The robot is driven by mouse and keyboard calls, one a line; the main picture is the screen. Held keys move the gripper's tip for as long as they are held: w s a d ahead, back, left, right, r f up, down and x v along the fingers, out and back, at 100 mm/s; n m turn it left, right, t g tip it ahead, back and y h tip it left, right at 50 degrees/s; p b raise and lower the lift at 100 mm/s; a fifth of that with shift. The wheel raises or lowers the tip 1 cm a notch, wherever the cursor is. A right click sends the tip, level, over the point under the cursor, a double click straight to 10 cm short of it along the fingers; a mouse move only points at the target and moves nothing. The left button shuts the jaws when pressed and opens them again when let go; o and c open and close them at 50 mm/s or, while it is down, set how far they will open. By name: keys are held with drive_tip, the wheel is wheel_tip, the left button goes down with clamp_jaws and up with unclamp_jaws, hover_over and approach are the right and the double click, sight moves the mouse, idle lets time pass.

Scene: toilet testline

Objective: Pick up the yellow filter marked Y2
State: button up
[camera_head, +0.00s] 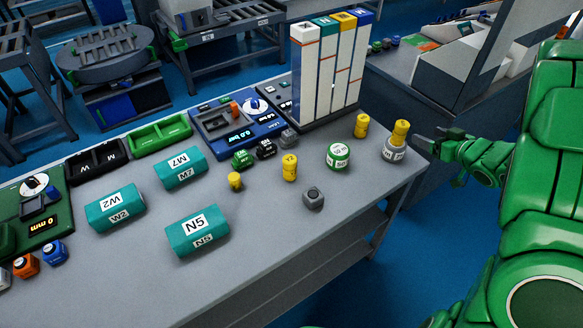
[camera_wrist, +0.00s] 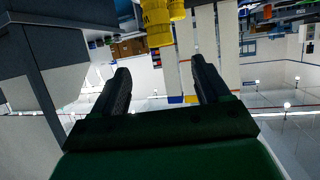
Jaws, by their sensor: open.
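Several yellow filters stand on the grey table. One yellow filter (camera_head: 400,133) sits on a grey round base (camera_head: 394,152) at the table's right end. Another yellow filter (camera_head: 362,125) stands just behind it to the left. A third yellow filter (camera_head: 290,167) and a smaller yellow piece (camera_head: 235,181) stand nearer the middle. Their marks are too small to read, so I cannot tell which is Y2. My gripper (camera_head: 424,141) is open and empty, just right of the filter on the grey base. In the wrist view, a yellow filter (camera_wrist: 160,30) shows beyond my open fingers (camera_wrist: 158,82).
A green-and-white round part (camera_head: 338,156) and a dark grey block (camera_head: 313,198) stand near the filters. Tall white panels (camera_head: 325,72) rise behind them. Teal blocks, including N5 (camera_head: 197,230), lie to the left. The table's right edge lies close to my gripper.

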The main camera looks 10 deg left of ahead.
idle(0.7)
drive_tip(key=n+g+y, duration=0.6)
drive_tip(key=n+g, duration=0.3)
approach(285, 162)
drive_tip(key=w+a+f, duration=0.2)
drive_tip(key=a+f, duration=0.1)
drive_tip(key=shift+w+f, duration=0.1)
drive_tip(key=shift+w, duration=0.25)
drive_tip(key=shift+x, duration=1.05)
drive_tip(key=shift+s+x, duration=0.15)
drive_tip(key=shift+x, duration=0.8)
drive_tip(key=shift+s+x, duration=0.15)
drive_tip(key=shift+x, duration=0.85)
drive_tip(key=shift+w+a+f, duration=0.15)
drive_tip(key=shift+a+f, duration=0.1)
drive_tip(key=shift+a, duration=0.4)
drive_tip(key=c, duration=1.1)
